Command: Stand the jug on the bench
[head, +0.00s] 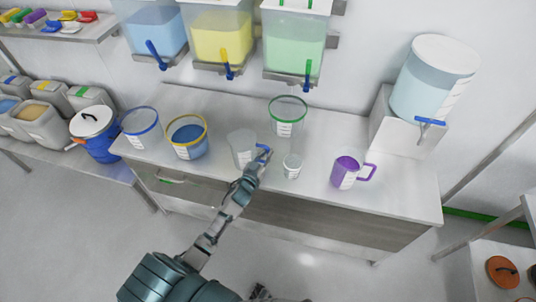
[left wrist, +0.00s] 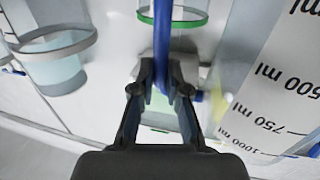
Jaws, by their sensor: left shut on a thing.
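A clear jug (head: 241,146) with a blue handle (head: 264,153) is at the bench, between the yellow-rimmed bucket and the small clear beaker. My left gripper (head: 259,160) is shut on the blue handle. In the left wrist view the handle (left wrist: 162,45) runs between my left fingertips (left wrist: 162,78), and the jug's wall with its ml marks (left wrist: 270,85) fills the right side. The jug looks roughly upright. I cannot tell whether its base touches the bench (head: 215,187).
A yellow-rimmed bucket (head: 188,150), green-rimmed container (head: 287,128), small beaker (head: 292,171) and purple jug (head: 345,172) stand on the bench. Tanks with blue taps (head: 226,72) hang above.

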